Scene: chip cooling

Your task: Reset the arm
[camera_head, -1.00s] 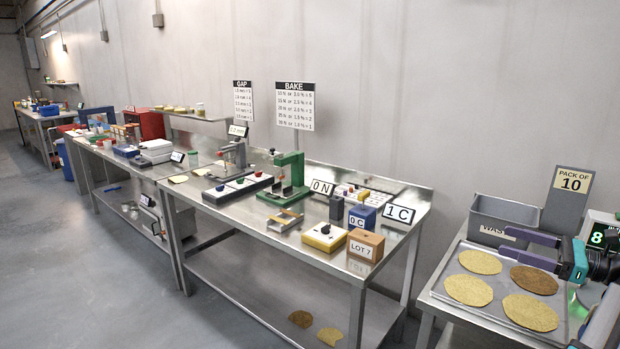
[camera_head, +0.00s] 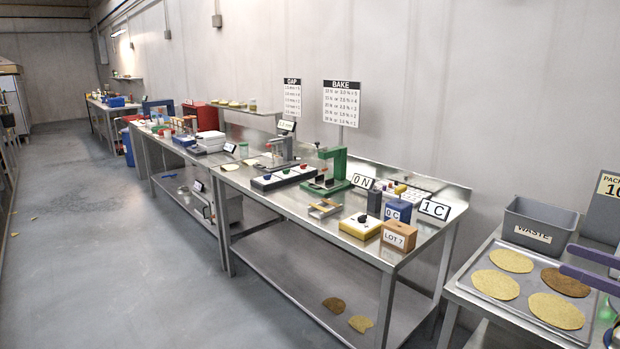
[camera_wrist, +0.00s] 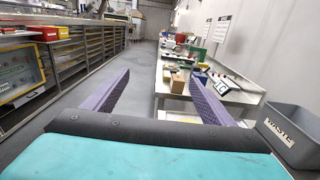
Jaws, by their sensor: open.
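My gripper (camera_wrist: 160,100) shows in the wrist view with its two purple fingers spread wide apart and nothing between them. It points along the aisle, level above the near area, with the workbench beyond its right finger. In the head view only the purple fingers (camera_head: 593,268) show at the right edge, over the tray (camera_head: 545,333) with several round tortilla-like discs (camera_head: 511,260). The rest of my arm is cut off there.
A grey waste bin (camera_head: 540,224) stands behind the tray, and shows at right in the wrist view (camera_wrist: 291,132). The steel bench (camera_head: 290,212) holds several devices and signs. Shelving (camera_wrist: 85,55) lines the left. The aisle floor (camera_head: 110,250) is largely clear.

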